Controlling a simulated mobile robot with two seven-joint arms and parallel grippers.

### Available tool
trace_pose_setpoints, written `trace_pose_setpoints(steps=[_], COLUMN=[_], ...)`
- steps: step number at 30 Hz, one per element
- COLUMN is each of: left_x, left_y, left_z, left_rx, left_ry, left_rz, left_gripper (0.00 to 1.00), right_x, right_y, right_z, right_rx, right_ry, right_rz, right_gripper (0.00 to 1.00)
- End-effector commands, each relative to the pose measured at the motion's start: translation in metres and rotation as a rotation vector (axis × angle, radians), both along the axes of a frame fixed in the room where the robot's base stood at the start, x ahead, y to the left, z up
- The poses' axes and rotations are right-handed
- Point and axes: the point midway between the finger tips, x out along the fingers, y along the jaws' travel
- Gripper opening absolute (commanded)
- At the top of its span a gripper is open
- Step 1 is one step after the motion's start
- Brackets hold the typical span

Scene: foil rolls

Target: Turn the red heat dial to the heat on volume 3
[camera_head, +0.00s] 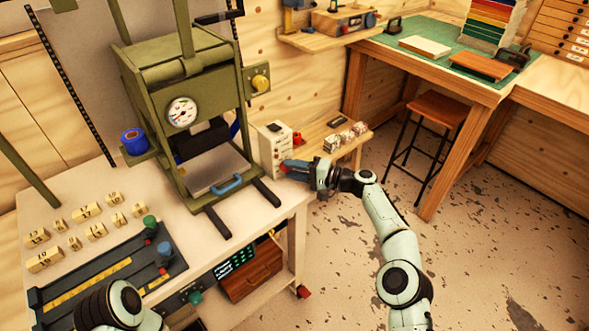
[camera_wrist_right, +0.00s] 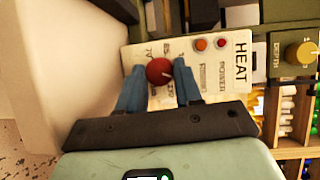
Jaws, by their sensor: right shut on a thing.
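The red heat dial (camera_wrist_right: 159,71) is on the face of a white control box (camera_head: 276,150) marked HEAT. The box stands on the right side of the white bench, beside the green press. My right gripper (camera_wrist_right: 165,75) has its two blue fingers on either side of the dial and is shut on it. In the head view my right gripper (camera_head: 287,168) reaches the box from the right, covering the dial. The dial's pointer position and small scale marks are too blurred to read. My left arm shows at the bottom left of the head view, but its gripper is out of view.
The green press (camera_head: 182,85) with a gauge stands left of the box. A yellow depth knob (camera_wrist_right: 300,55) is on the press. Two small round parts, red and orange, sit above the dial's label. A wooden shelf (camera_head: 340,140) holds small items behind the gripper. Open floor lies right.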

Motion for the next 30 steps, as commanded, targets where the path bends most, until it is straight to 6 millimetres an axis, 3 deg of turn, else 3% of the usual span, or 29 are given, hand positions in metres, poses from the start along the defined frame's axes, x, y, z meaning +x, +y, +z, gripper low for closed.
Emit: trace_pose_setpoints(steps=[7, 8, 9, 23, 28, 30], left_x=[0.0, 0.0, 0.0, 0.0, 0.001, 0.001], left_y=[0.0, 0.0, 0.0, 0.0, 0.0, 0.0], left_z=[0.0, 0.0, 0.0, -0.001, -0.002, -0.003], left_rx=[0.0, 0.0, 0.0, 0.0, 0.0, 0.001], left_ry=[0.0, 0.0, 0.0, -0.001, -0.004, -0.005], left_rz=[0.0, 0.0, 0.0, 0.0, 0.0, 0.001], left_gripper=[0.82, 0.82, 0.82, 0.82, 0.82, 0.82], right_x=[0.0, 0.0, 0.0, -0.003, -0.012, -0.019], right_y=[0.0, 0.0, 0.0, -0.008, -0.026, -0.043], right_z=[-0.002, -0.002, -0.002, 0.0, 0.002, 0.003], right_rx=[-0.003, -0.004, -0.004, -0.002, -0.004, -0.004], right_ry=[0.001, 0.002, 0.002, 0.0, 0.001, 0.001], right_rz=[0.0, 0.0, 0.0, -0.001, -0.002, -0.004], right_gripper=[0.04, 0.44, 0.57, 0.59, 0.59, 0.59])
